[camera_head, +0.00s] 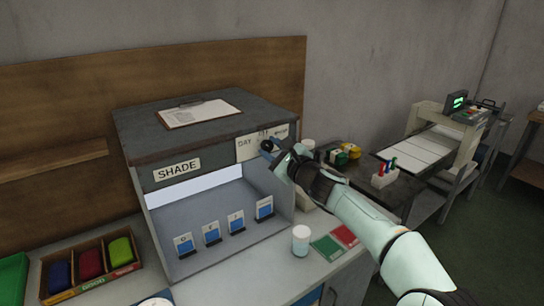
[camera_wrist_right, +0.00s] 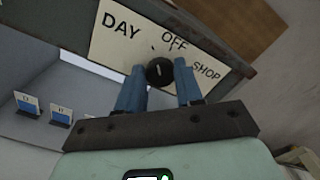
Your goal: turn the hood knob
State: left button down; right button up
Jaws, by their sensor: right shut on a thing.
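The hood is a dark grey box (camera_head: 140,150) marked SHADE, with an open, pale front. Its black round knob (camera_head: 266,146) sits on a white plate (camera_head: 245,153) at the upper right of the front. In the right wrist view the knob (camera_wrist_right: 159,72) has a small pale mark pointing up, roughly toward OFF; DAY is to the left and SHOP to the right. My right gripper (camera_head: 274,150) is at the knob. In the wrist view its blue fingers (camera_wrist_right: 158,74) stand on both sides of the knob, shut on it. My left gripper is not in view.
Several small blue-and-white cards (camera_head: 211,234) stand inside the hood. A clipboard (camera_head: 200,113) lies on top. A white cup (camera_head: 300,240) and green and red cards (camera_head: 328,247) are on the counter at right. A wooden tray (camera_head: 93,275) of coloured bundles is at left.

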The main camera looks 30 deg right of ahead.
pick_arm(q)
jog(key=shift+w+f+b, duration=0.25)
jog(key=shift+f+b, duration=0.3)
jog(key=shift+b, duration=0.05)
pick_arm(e)
jog(key=shift+n, duration=1.1)
jog(key=o, duration=1)
pick_arm(q)
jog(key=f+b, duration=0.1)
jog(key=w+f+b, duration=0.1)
jog(key=b, duration=0.1)
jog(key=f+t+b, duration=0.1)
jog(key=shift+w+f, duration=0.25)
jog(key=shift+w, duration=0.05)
pick_arm(e)
jog(key=s, duration=0.9)
jog(key=s+d, duration=0.1)
jog(key=s, duration=0.3)
jog(key=shift+s, duration=0.15)
